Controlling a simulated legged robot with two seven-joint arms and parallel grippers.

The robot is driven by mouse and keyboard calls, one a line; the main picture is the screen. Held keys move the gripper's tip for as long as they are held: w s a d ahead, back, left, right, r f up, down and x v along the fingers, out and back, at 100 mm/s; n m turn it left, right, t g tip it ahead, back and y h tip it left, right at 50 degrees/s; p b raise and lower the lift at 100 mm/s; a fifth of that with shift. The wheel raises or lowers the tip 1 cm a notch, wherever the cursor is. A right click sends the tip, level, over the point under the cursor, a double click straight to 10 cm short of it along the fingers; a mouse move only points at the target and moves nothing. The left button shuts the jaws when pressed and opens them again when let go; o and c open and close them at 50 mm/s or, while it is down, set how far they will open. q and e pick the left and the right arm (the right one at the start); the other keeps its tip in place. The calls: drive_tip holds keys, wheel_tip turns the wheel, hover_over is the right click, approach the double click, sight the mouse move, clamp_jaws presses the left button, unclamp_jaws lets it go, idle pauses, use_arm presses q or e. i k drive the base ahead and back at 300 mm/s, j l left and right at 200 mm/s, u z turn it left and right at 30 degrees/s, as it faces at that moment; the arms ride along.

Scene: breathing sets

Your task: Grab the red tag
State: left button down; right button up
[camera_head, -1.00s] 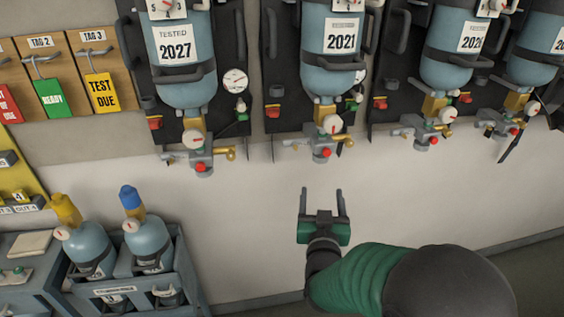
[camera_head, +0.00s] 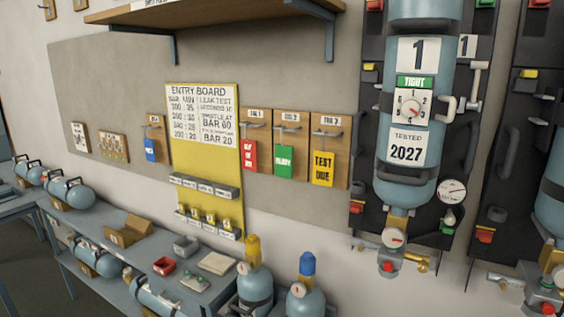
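The red tag (camera_head: 249,156) hangs from a hook on a wooden board (camera_head: 263,129) on the wall, just right of the yellow entry board. A green tag (camera_head: 284,161) and a yellow "TEST DUE" tag (camera_head: 322,168) hang on similar boards to its right. A blue tag (camera_head: 150,150) hangs left of the entry board. Neither of my grippers shows in the head view now.
The yellow entry board (camera_head: 204,126) has grey holders along its lower part. Upright blue cylinders (camera_head: 407,150) hang at right. A shelf (camera_head: 200,12) juts out above.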

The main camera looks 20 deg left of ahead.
sight(249, 161)
drive_tip(key=i+j+u, duration=0.1)
drive_tip(key=j, duration=0.25)
drive_tip(key=i+j, duration=0.25)
drive_tip(key=i+j+u, duration=0.15)
drive_tip(key=j, duration=0.3)
drive_tip(key=i, duration=0.05)
